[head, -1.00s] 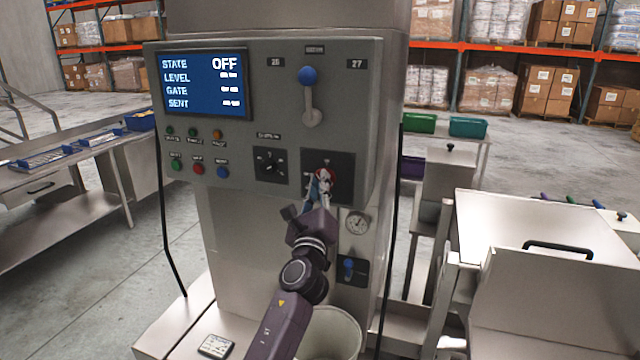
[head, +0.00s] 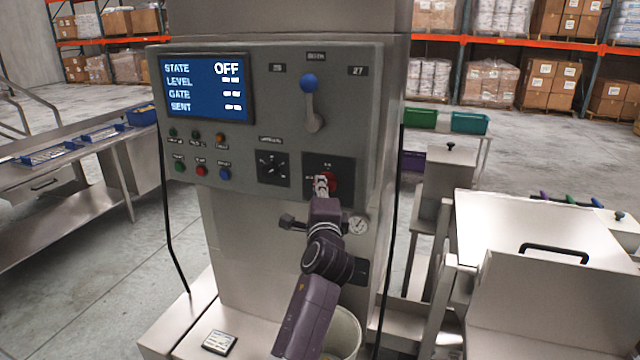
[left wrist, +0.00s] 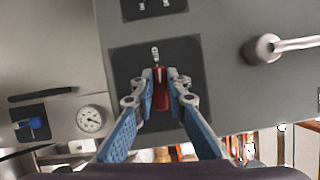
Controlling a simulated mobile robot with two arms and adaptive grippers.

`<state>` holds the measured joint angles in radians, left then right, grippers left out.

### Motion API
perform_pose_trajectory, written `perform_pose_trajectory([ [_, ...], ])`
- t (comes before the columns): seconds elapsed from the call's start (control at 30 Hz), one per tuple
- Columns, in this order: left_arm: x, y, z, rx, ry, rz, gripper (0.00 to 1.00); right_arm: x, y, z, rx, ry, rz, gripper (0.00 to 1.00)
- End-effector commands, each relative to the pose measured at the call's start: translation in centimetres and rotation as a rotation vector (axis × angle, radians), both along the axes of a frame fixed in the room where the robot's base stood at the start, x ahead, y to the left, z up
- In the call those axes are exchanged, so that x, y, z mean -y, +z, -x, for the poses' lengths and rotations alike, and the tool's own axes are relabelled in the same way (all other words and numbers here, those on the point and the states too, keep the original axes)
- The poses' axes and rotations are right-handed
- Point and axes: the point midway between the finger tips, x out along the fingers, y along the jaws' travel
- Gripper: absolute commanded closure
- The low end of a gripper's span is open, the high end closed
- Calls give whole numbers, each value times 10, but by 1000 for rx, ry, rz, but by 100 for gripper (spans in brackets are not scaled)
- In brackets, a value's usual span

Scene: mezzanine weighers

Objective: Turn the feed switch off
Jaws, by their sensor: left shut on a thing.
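The feed switch is a red rotary handle (head: 333,182) on a dark square plate (head: 345,165) at the lower right of the grey control panel. In the left wrist view the red handle (left wrist: 160,88) stands between the two fingers. My left gripper (head: 322,186) is shut on it, with a fingertip on each side (left wrist: 160,84). The plate's small lettering is too small to read. The screen (head: 206,84) shows STATE OFF. My right gripper is not in view.
A blue-knobbed lever (head: 309,84) sits above the switch. A dark selector dial (head: 272,167) and several coloured buttons (head: 201,171) are to its left. A round gauge (head: 359,225) is just below right. A white bucket (head: 346,330) stands under my arm.

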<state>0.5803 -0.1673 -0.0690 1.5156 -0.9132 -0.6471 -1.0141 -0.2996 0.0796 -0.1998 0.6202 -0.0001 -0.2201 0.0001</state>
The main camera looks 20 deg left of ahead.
Motion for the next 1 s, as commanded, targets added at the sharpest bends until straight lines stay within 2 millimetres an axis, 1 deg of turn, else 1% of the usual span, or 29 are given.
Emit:
perform_pose_trajectory([
  [0.03,0,0,0,-4,1,26,100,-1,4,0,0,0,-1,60],
  [0.3,0,-2,0,-7,1,113,100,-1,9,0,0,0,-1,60],
  [0.83,-1,-3,0,-9,1,133,100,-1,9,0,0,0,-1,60],
  [0.87,-1,-4,0,-9,1,133,84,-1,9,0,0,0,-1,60],
  [1.0,0,-3,0,-8,1,131,70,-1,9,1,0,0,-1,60],
])
